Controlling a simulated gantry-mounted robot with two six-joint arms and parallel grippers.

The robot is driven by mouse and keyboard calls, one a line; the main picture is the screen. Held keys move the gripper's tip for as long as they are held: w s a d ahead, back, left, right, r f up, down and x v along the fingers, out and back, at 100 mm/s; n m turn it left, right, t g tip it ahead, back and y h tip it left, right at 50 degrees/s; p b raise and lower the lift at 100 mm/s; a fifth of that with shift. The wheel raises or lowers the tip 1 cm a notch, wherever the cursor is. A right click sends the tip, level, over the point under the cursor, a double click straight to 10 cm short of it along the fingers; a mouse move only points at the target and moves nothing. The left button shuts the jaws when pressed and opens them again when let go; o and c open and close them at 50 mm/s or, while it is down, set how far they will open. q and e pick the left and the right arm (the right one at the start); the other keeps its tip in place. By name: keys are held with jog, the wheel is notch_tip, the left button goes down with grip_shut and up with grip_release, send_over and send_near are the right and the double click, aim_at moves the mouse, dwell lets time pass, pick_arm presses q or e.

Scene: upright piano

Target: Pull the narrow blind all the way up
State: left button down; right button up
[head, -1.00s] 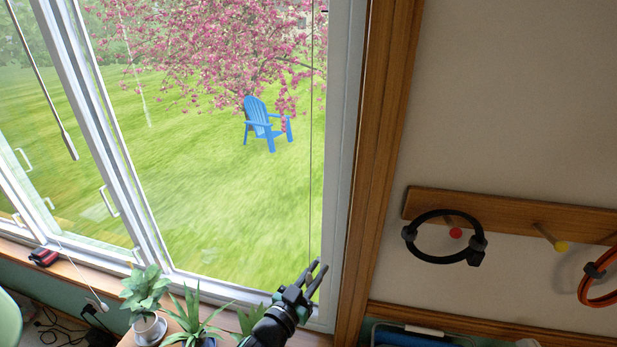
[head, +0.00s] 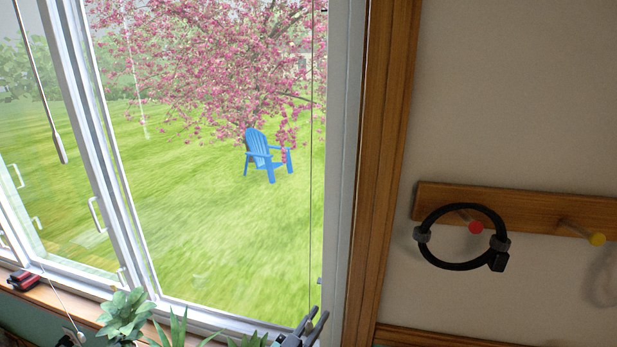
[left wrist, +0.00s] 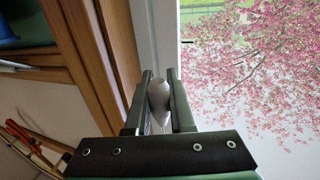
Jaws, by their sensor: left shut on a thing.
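A thin dark cord (head: 311,180) hangs straight down in front of the right edge of the window pane in the head view. My left gripper (head: 318,320) is at the lower end of this cord, at the bottom edge of the picture. The blind's slats are not seen in either view. My right gripper is not in view.
A wooden window frame (head: 380,150) stands right of the cord. Beyond it, a black ring (head: 425,220) hangs on a peg board (head: 540,210). Leafy plants (head: 125,315) stand below the window. A grey wand (head: 58,148) hangs at the left pane.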

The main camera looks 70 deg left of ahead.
pick_arm(q)
jog(key=shift+f+b, duration=1)
jog(key=shift+f, duration=0.85)
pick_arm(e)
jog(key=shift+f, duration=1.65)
pick_arm(q)
notch_tip(320, 180, down, 5)
jog(key=b, duration=0.4)
jog(key=shift+r+b, duration=0.1)
jog(key=shift+b, duration=0.2)
jog(key=c, duration=0.6)
grip_release()
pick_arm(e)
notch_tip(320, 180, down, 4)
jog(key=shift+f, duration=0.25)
pick_arm(q)
jog(key=shift+b+v, duration=0.3)
jog(key=shift+v, duration=2.2)
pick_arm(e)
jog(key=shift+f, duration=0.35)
